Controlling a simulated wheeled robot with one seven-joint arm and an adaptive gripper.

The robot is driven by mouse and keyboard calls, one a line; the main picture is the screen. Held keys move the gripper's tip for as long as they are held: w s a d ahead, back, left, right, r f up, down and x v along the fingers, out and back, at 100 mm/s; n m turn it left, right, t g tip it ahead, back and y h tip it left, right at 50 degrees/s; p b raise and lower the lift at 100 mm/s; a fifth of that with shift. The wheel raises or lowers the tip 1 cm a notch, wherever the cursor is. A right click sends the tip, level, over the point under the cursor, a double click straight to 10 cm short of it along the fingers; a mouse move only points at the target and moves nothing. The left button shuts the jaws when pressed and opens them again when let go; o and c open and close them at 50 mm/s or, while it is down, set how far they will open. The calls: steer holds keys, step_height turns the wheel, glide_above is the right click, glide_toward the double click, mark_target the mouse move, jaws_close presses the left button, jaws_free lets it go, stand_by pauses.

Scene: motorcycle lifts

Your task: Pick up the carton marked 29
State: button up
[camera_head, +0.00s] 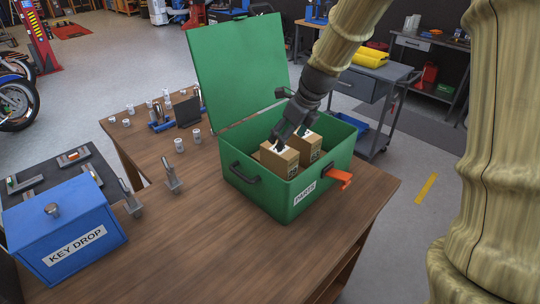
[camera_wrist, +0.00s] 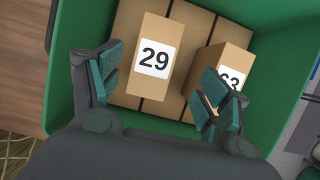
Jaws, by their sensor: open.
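The carton marked 29 (camera_wrist: 158,40) is a brown box with a white label, standing in a green box marked PARTS (camera_head: 270,208). In the wrist view my gripper (camera_wrist: 165,90) is open, with one finger on each side of the lower part of the picture and the carton between and beyond them. Another carton (camera_wrist: 232,60), whose label seems to read 63, stands close on the right, partly hidden by the right finger. In the head view my gripper (camera_head: 285,135) reaches down into the green box over the two cartons, and the carton numbers cannot be read there.
The green lid (camera_head: 235,70) stands open at the back left. An orange latch (camera_head: 337,176) sticks out at the front right. A blue KEY DROP box (camera_head: 65,228) and several small containers stand left on the wooden table (camera_head: 190,245). Bare tabletop lies in front.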

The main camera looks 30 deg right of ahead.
mark_target(283, 151)
steer(key=shift+a+f, duration=0.2)
steer(key=shift+f, duration=0.15)
steer(key=shift+s+a+f, duration=0.15)
steer(key=shift+s+f, duration=0.15)
steer(key=shift+s+f+p, duration=0.25)
steer(key=shift+s+p, duration=0.05)
steer(key=shift+p, duration=0.05)
steer(key=shift+s, duration=0.3)
steer(key=w+f, duration=0.3)
steer(key=shift+w+a+p, duration=0.15)
steer(key=shift+a+p, duration=0.05)
steer(key=shift+p, duration=0.1)
steer(key=shift+s+f+p, duration=0.35)
steer(key=shift+s+p, duration=0.15)
steer(key=shift+s+f, duration=0.1)
steer(key=shift+f, duration=0.2)
steer(key=w+f, duration=0.1)
steer(key=w+f+p, duration=0.1)
steer(key=shift+a+f, duration=0.2)
steer(key=shift+f, duration=0.2)
steer(key=shift+s+r, duration=0.15)
steer(key=shift+s, duration=0.2)
steer(key=shift+w+f, duration=0.2)
steer(key=shift+s, duration=0.15)
